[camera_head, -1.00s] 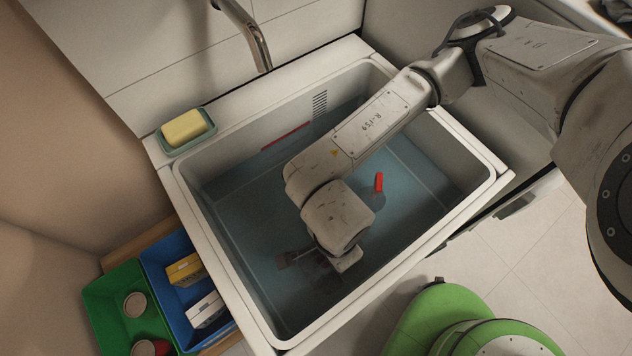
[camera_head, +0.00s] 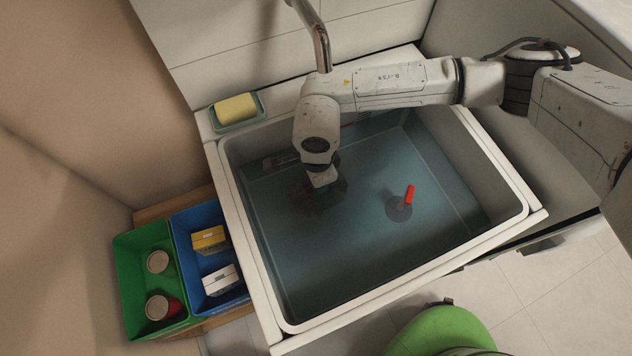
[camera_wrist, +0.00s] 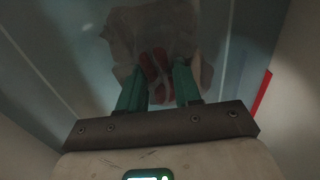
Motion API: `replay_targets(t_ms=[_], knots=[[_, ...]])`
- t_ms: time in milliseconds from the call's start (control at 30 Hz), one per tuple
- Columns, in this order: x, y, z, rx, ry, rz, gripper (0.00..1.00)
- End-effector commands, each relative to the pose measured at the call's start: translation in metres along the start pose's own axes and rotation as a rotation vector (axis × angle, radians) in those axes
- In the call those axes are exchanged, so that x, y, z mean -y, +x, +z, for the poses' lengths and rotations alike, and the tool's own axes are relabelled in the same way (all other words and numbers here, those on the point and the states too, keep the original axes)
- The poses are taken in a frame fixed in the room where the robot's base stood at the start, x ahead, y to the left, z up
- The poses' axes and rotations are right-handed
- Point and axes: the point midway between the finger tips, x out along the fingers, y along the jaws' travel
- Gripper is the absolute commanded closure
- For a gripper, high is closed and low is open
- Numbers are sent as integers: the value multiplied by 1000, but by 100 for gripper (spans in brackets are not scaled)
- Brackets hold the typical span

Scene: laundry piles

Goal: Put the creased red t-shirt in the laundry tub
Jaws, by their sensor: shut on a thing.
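The laundry tub (camera_head: 270,275) is a pale, rectangular sink holding bluish water. My gripper (camera_head: 319,194) reaches down inside it, toward the back left, with its fingers dim and partly hidden under the wrist. In the wrist view its two green fingers (camera_wrist: 160,78) are shut on dark red, bunched cloth (camera_wrist: 153,63), which I take to be the red t-shirt. A paler, murky patch spreads around the cloth. The shirt's outline and creases are too dark to make out, and in the head view it is barely distinguishable.
A red-handled plug (camera_head: 409,195) stands in the tub, right of my gripper. A tap (camera_head: 319,45) hangs over the back rim near my arm. A yellow soap (camera_head: 235,108) lies in a dish on the back-left corner. Green (camera_head: 128,275) and blue (camera_head: 183,240) bins stand at left.

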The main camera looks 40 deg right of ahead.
Motion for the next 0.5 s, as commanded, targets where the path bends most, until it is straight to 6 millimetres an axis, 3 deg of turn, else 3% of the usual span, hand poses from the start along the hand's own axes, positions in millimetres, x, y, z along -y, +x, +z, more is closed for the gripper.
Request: replay_targets(t_ms=[33, 267, 500], knots=[[8, -1, 0, 0, 4, -1, 100], [5, 31, 0, 2, 3, 1, 100], [5, 35, -1, 0, 0, -2, 100]])
